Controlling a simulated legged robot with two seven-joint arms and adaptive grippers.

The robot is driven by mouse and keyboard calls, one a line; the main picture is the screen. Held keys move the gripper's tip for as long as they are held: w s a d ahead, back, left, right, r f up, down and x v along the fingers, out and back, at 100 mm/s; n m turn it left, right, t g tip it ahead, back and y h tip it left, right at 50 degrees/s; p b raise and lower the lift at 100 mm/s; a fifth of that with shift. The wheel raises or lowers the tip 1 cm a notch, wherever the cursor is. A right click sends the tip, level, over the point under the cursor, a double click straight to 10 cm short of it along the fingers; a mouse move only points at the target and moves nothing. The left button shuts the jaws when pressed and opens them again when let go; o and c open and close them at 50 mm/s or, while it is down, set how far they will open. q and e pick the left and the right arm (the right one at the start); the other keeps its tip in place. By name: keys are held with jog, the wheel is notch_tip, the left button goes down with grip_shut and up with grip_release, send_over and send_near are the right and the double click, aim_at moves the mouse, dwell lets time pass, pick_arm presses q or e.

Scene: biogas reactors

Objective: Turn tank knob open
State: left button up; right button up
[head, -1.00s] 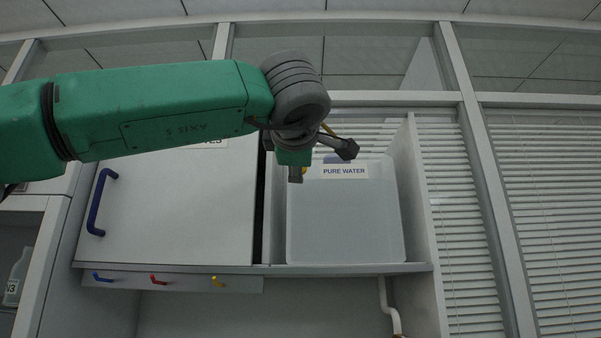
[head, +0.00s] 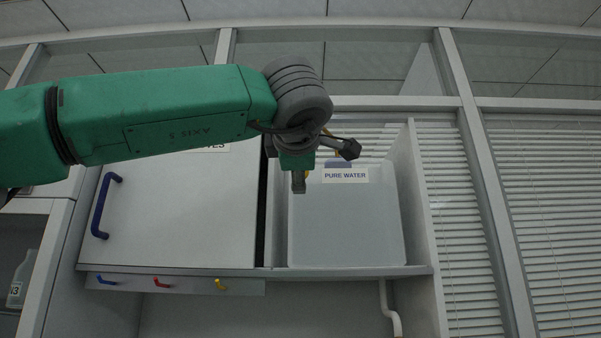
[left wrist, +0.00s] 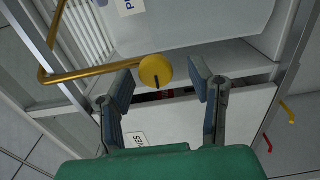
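The tank is a translucent white box labelled PURE WATER (head: 345,230), standing on a shelf in the head view; it also shows at the top of the left wrist view (left wrist: 195,22). The yellow round knob (left wrist: 156,70) has a dark mark on its face. In the head view, it is mostly hidden behind my left gripper (head: 299,183), with a sliver of yellow showing. In the left wrist view, my left gripper (left wrist: 161,82) is open. The knob appears between its fingertips, touching neither; the depth gap is unclear. My right gripper is out of view.
A brass pipe (left wrist: 95,73) runs left from near the knob. A white cabinet door with a blue handle (head: 102,205) is left of the tank. Blue, red and yellow hooks (head: 162,283) line the shelf's underside. A panel (head: 418,195) stands right of the tank.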

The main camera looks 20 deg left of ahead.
pick_arm(q)
jog(key=shift+a, duration=0.1)
jog(key=v, duration=1.2)
jog(key=shift+s+r, duration=0.1)
